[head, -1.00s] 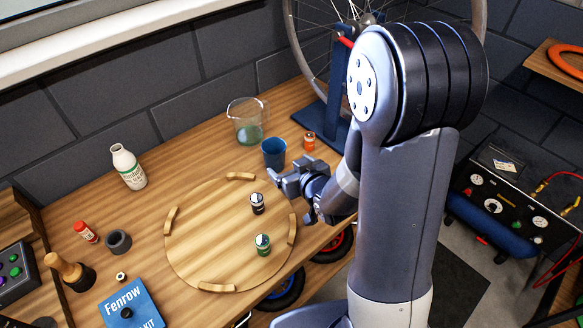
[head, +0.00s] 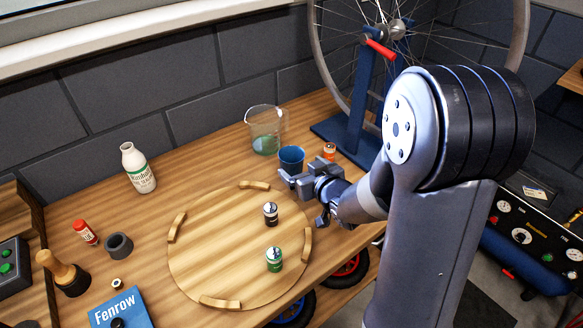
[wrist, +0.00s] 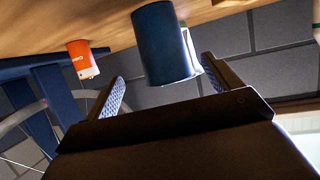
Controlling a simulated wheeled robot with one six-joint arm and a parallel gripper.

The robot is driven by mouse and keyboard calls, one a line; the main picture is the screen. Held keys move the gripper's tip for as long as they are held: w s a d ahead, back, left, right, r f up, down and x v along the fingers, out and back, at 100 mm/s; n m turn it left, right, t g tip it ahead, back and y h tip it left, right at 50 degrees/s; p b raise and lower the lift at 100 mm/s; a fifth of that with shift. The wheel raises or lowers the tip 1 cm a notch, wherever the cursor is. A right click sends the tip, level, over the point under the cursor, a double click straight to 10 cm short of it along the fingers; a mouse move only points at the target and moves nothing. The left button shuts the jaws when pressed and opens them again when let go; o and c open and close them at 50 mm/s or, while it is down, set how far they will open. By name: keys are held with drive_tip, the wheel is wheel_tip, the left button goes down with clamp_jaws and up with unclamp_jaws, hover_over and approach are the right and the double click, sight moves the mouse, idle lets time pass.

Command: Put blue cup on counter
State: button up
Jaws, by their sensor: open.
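The blue cup (head: 291,157) stands upright on the wooden counter (head: 215,150), in front of the glass beaker. My gripper (head: 303,201) is just in front of the cup in the head view and hides its lower part. In the wrist view the blue cup (wrist: 163,42) shows upside down, ahead of the gap between my two fingers (wrist: 165,82). The fingers are spread wide, with nothing held between them. I cannot tell whether a finger touches the cup.
An orange can (head: 329,151) stands close right of the cup. A beaker with green liquid (head: 265,130) is behind it. A round board (head: 225,245) with raised edge pieces carries a dark can (head: 270,213) and a green can (head: 274,259). A wheel stand (head: 365,110) is at the back right.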

sight(287, 156)
drive_tip(key=shift+a+r+p+x, duration=0.15)
drive_tip(key=shift+p+x, duration=0.15)
drive_tip(key=shift+x, duration=1.15)
drive_tip(key=shift+a+r+p+x, duration=0.1)
drive_tip(key=shift+a+p+x, duration=0.15)
drive_tip(key=shift+x, duration=1.2)
drive_tip(key=shift+s, duration=0.1)
drive_tip(key=shift+c, duration=0.5)
drive_tip(key=c, duration=1.1)
drive_tip(key=shift+r, duration=0.15)
wheel_tip(287, 156, up, 10)
drive_tip(key=p, duration=0.1)
